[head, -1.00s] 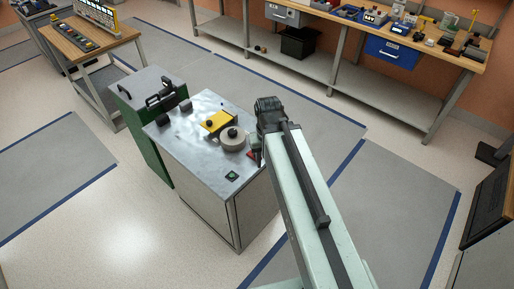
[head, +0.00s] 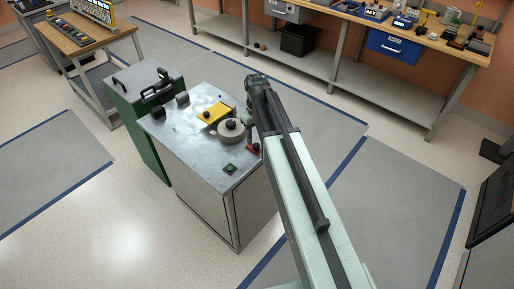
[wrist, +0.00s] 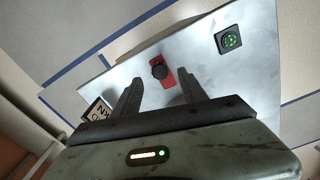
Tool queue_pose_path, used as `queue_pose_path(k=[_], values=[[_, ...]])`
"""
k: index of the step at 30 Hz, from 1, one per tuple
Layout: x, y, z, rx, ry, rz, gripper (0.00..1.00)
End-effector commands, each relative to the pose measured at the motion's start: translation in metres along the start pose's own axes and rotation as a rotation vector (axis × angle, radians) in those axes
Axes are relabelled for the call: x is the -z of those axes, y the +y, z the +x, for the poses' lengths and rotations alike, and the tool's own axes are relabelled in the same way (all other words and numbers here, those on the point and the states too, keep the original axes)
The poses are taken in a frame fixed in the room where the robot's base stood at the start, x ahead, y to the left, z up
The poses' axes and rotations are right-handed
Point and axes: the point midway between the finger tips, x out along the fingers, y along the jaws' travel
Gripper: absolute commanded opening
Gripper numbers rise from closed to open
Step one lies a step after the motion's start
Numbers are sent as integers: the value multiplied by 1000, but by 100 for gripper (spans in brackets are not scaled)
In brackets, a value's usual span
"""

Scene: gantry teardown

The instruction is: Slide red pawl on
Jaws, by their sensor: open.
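The red pawl (wrist: 168,80) lies flat on the metal cabinet top, with a black round knob (wrist: 158,69) on it, in the wrist view. It also shows at the right edge of the cabinet top in the head view (head: 253,148). My gripper (wrist: 160,92) is open, its two dark fingers spread, with the pawl seen beyond and between the tips; nothing is held. In the head view my gripper (head: 254,88) is at the end of the arm, just above and beyond the cabinet's right edge. A grey round wheel (head: 231,130) sits left of the pawl.
The metal cabinet top (head: 190,150) also carries a yellow plate (head: 214,113) with a black knob and a green button (head: 230,168). A green cabinet (head: 148,140) adjoins on the left.

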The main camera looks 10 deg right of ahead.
Motion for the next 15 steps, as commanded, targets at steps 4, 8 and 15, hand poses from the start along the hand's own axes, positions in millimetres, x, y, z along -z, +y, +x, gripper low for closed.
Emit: queue_pose_path(k=[4, 8, 15], values=[[0, 0, 36, 0, 0, 1, 50], [0, 0, 45, 0, 0, 1, 50], [0, 1, 42, 0, 0, 2, 50]])
